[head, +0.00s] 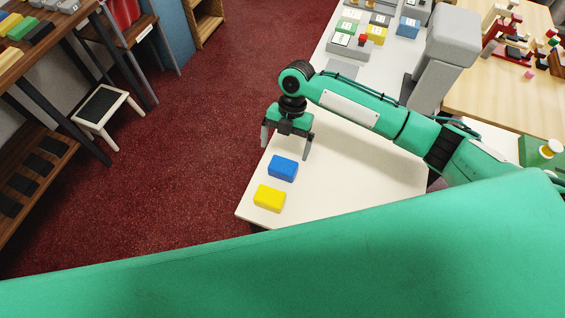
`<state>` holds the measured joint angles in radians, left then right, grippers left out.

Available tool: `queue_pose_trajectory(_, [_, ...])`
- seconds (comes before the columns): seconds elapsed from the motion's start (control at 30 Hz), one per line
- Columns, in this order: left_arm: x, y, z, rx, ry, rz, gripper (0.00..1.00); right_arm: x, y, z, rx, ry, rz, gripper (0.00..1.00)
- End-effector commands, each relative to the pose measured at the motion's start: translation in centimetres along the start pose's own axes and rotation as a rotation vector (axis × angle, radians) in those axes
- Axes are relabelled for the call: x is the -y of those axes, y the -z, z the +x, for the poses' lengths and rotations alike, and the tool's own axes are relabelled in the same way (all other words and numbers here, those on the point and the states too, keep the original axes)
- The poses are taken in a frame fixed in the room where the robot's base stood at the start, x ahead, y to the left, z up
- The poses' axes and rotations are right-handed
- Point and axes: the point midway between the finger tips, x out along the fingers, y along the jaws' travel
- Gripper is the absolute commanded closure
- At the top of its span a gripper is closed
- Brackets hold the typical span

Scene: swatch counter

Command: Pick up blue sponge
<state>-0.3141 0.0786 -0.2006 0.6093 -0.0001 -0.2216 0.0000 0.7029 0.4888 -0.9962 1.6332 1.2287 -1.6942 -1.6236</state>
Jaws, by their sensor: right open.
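The blue sponge (283,168) is a small block lying flat on the white counter (340,185), near its left edge. A yellow sponge (269,198) lies on the counter just in front of it, a small gap apart. My right gripper (285,146) points down with its two fingers spread and nothing between them. It shows just behind the blue sponge, over the counter's left edge; its exact height above the counter is hard to tell. My left gripper is out of the picture.
At the far end of the counter stand several coloured blocks with white labels (346,27). A grey post (438,65) rises beside the counter. A wooden table (500,95) with small items is at right.

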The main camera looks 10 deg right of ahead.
Motion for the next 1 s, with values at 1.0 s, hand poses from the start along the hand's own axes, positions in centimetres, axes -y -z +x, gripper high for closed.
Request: queue_pose_trajectory(1.0, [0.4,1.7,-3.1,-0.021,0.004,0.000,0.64,0.6,-0.3,8.2,0.002,-0.001,0.000,0.12])
